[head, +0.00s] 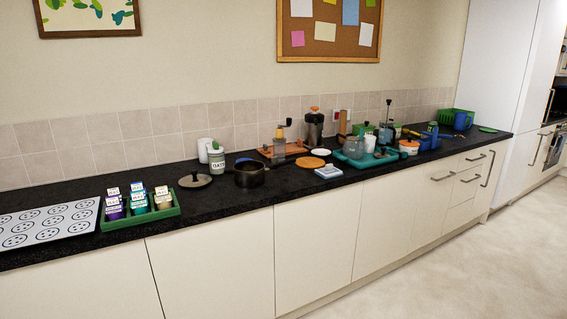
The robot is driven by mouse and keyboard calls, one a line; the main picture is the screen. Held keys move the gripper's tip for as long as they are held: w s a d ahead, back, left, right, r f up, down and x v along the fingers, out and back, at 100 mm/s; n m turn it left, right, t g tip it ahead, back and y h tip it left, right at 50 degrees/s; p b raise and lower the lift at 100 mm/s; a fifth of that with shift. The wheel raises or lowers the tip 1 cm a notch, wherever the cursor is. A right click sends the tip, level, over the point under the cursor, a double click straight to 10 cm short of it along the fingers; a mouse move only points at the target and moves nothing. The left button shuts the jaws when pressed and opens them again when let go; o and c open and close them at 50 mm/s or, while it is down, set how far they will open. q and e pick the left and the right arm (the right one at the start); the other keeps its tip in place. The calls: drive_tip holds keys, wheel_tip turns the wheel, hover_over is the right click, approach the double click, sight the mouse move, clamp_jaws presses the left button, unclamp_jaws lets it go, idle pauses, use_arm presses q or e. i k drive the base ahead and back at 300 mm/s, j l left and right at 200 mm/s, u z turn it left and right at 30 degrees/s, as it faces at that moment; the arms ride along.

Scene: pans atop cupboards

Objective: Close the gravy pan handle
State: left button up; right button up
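A small dark pan (249,177), which looks like the gravy pan, stands upright on the black countertop left of the middle in the head view. Its top is open and the lid is not on it. Its handle is too small to make out clearly, so I cannot tell its position. A round grey lid with a knob (195,181) lies on the counter to the left of the pan. Neither of my grippers shows in this view.
A green tray of small labelled pots (140,218) and a white dotted sheet (45,226) lie to the left. A white jar (216,163) stands behind. An orange disc (310,162), a scale (328,172) and a teal tray (363,160) sit right. Pale floor (500,270) is clear.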

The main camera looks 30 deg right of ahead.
sight(271, 167)
drive_tip(key=i+l, duration=0.2)
drive_tip(key=l, duration=0.15)
drive_tip(key=i+l, duration=0.2)
drive_tip(key=l, duration=0.15)
drive_tip(key=i+l, duration=0.15)
drive_tip(key=l, duration=0.2)
drive_tip(key=i+l, duration=0.2)
drive_tip(key=l, duration=0.15)
